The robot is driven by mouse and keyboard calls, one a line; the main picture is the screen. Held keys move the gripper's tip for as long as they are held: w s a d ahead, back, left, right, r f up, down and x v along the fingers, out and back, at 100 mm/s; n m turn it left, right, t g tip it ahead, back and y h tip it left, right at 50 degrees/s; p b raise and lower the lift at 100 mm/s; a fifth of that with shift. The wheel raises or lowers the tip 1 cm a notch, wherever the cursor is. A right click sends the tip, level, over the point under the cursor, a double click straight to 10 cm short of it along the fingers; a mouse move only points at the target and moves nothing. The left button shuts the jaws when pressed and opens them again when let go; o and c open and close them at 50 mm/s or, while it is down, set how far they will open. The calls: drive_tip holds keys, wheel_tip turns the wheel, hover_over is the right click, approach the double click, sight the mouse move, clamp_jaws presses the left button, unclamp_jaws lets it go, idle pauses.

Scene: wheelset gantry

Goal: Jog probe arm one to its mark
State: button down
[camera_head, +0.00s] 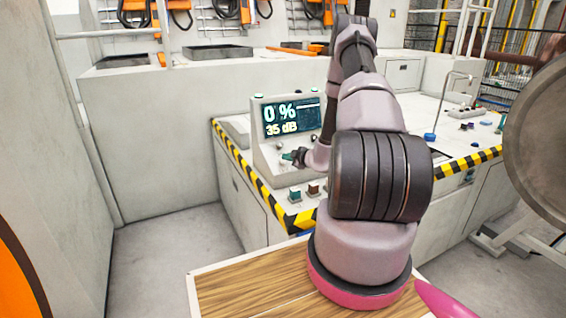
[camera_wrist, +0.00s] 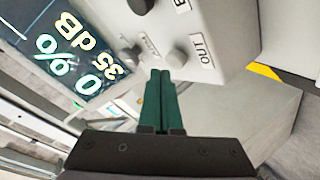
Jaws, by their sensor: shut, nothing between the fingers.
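My gripper (camera_wrist: 160,75) is shut and empty, its two green fingers together. In the wrist view its tips are at a grey round button (camera_wrist: 177,58) beside the "OUT" label on the control box; I cannot tell whether they touch. In the head view my gripper (camera_head: 297,157) is at the lower front of the control box (camera_head: 262,150). The box's display (camera_head: 291,116) reads "0 %" and "35 dB", and it also shows in the wrist view (camera_wrist: 75,45). Which probe arm is number one, and its mark, I cannot make out.
The box stands on a bench with a yellow and black striped edge (camera_head: 246,170). Small knobs (camera_head: 313,189) sit near the front corner. A blue-based stand (camera_head: 430,136) is on the bench at right. A large grey wheel (camera_head: 540,140) is at far right. Floor (camera_head: 170,245) at left is clear.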

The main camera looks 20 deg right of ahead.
drive_tip(key=shift+s+r, duration=0.1)
drive_tip(key=shift+r, duration=0.15)
drive_tip(key=r, duration=0.1)
drive_tip(key=s+r, duration=0.1)
drive_tip(key=r, duration=0.1)
drive_tip(key=s+r, duration=0.1)
drive_tip(key=shift+r, duration=0.15)
idle(0.4)
idle(1.4)
